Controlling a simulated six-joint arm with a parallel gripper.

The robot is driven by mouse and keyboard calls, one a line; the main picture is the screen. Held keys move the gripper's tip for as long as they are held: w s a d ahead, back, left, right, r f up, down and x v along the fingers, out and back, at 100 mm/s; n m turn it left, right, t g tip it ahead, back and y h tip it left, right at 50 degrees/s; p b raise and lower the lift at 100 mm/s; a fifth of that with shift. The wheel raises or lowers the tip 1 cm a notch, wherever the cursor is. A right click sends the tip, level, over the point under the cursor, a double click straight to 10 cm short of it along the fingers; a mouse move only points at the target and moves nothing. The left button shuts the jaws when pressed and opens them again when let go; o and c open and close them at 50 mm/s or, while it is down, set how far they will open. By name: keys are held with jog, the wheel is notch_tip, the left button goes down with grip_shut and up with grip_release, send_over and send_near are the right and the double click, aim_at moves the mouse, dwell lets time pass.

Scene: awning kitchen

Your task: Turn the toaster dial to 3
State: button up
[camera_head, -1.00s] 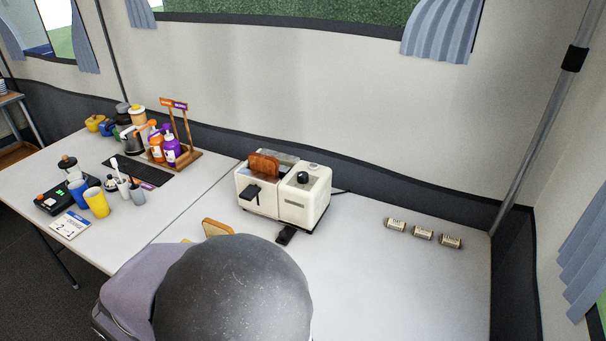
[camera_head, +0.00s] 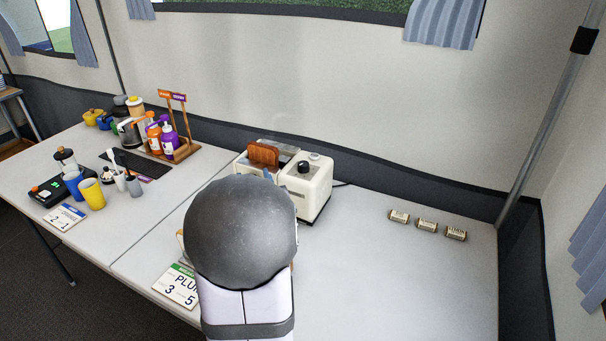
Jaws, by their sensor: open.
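The white toaster (camera_head: 316,190) stands near the back of the table, with a brown slice of toast (camera_head: 264,154) upright in its slot. Its black dial (camera_head: 303,167) shows at the upper front of the right section. The dial's marks and setting are too small to read. My arm's large dark round joint covers the lower front and lower left of the toaster. My gripper is hidden behind this joint, so its place relative to the dial does not show.
A card with "PLUM", 3 and 5 (camera_head: 176,286) lies at the front edge. Several bottles (camera_head: 168,139) in a wooden rack, cups (camera_head: 92,193) and a scale (camera_head: 47,191) stand left. Small labelled rolls (camera_head: 427,226) lie right. The table's right half is mostly clear.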

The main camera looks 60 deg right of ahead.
aim_at(304, 167)
jog(key=s+d+m+g+h, duration=0.1)
jog(key=s, duration=0.2)
jog(key=s+d+m+g+h+b, duration=0.1)
jog(key=s+d, duration=0.1)
jog(key=s, duration=0.2)
jog(key=s+d+m+h, duration=0.1)
jog(key=s+h, duration=0.1)
jog(key=s, duration=0.2)
jog(key=shift+s+d+m+g+b, duration=0.15)
jog(key=shift+d+m+g+b, duration=0.15)
jog(key=shift+d+g+b, duration=0.1)
jog(key=shift+p+x, duration=0.45)
jog(key=shift+x, duration=3.15)
jog(key=c, duration=1.1)
